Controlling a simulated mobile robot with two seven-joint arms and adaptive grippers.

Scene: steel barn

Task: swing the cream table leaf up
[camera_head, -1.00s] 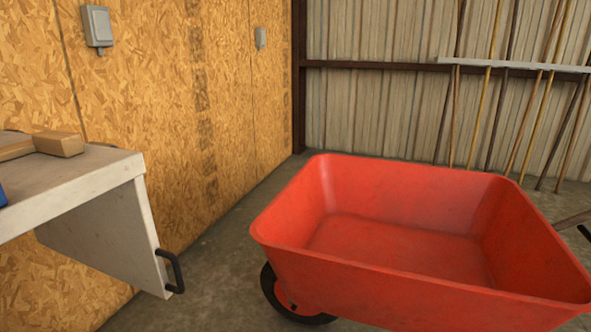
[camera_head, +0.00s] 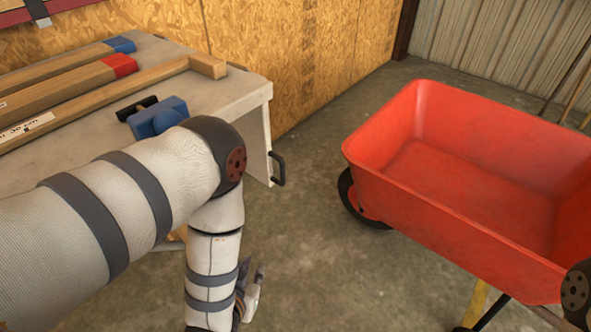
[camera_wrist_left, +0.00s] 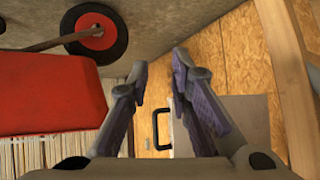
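The cream table leaf (camera_head: 256,143) hangs down from the right end of the workbench. Its black bar handle (camera_head: 279,168) sticks out at the leaf's right edge. In the left wrist view the leaf (camera_wrist_left: 248,112) and handle (camera_wrist_left: 161,124) show beyond my fingers. My left gripper (camera_head: 254,272) is low over the floor, in front of the leaf and apart from it. In the left wrist view my left gripper (camera_wrist_left: 160,70) is open and empty, with the handle seen between its fingers. My arm hides part of the bench and leaf. My right gripper is not in view.
The bench top (camera_head: 235,95) carries wooden pieces, a mallet-like wooden block (camera_head: 208,66) and a blue tool (camera_head: 157,117). A red wheelbarrow (camera_head: 470,180) stands to the right. Bare concrete floor (camera_head: 315,240) lies between bench and wheelbarrow.

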